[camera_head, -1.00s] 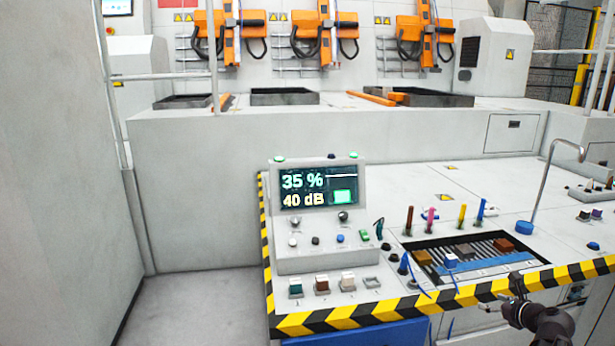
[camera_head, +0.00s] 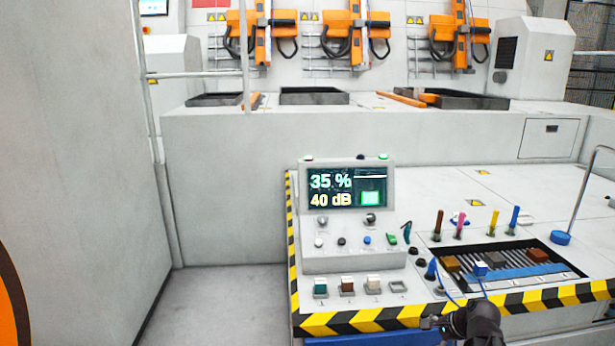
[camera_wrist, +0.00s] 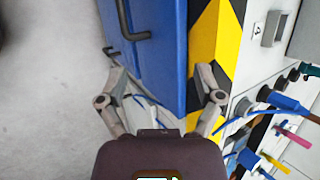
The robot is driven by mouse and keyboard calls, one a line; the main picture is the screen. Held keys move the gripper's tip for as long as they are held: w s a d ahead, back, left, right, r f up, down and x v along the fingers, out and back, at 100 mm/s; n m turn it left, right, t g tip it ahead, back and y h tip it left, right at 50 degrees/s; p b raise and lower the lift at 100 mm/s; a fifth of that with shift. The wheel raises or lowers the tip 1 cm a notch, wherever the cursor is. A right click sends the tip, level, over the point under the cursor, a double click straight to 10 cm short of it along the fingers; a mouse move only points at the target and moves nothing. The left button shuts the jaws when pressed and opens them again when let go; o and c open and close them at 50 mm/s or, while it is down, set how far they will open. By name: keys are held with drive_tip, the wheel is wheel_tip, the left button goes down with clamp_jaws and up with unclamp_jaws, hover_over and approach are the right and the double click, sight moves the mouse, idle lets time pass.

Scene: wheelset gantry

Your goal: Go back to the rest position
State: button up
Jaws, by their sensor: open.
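My gripper (camera_head: 436,322) shows at the bottom of the head view, just in front of the striped front edge of the console (camera_head: 458,188). In the wrist view my gripper (camera_wrist: 158,64) has its two fingers spread apart with nothing between them. The fingers point toward a blue cabinet (camera_wrist: 162,40) with dark handles and the yellow-black edge (camera_wrist: 218,42) beside it. I cannot tell how far the fingertips are from these.
A control box (camera_head: 346,225) with a screen reading 35 % and 40 dB stands on the console. Coloured plugs, a slotted tray (camera_head: 575,274) and a bent metal rod (camera_head: 578,195) are to the right. Grey floor (camera_head: 215,300) is clear on the left. Orange devices hang behind.

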drive_tip(key=s+a+f+n+g+h, duration=0.2)
drive_tip(key=s+a+n+g, duration=0.15)
drive_tip(key=a+n, duration=0.45)
drive_tip(key=s+a+f+n+g+h, duration=0.1)
drive_tip(key=s+a+n+g+h, duration=0.1)
drive_tip(key=s+a+n, duration=0.5)
wheel_tip(320, 180, up, 17)
drive_tip(key=w+a+n+p, duration=0.1)
drive_tip(key=w+p, duration=0.1)
drive_tip(key=p, duration=1.5)
drive_tip(key=shift+a+p, duration=0.3)
idle(2.5)
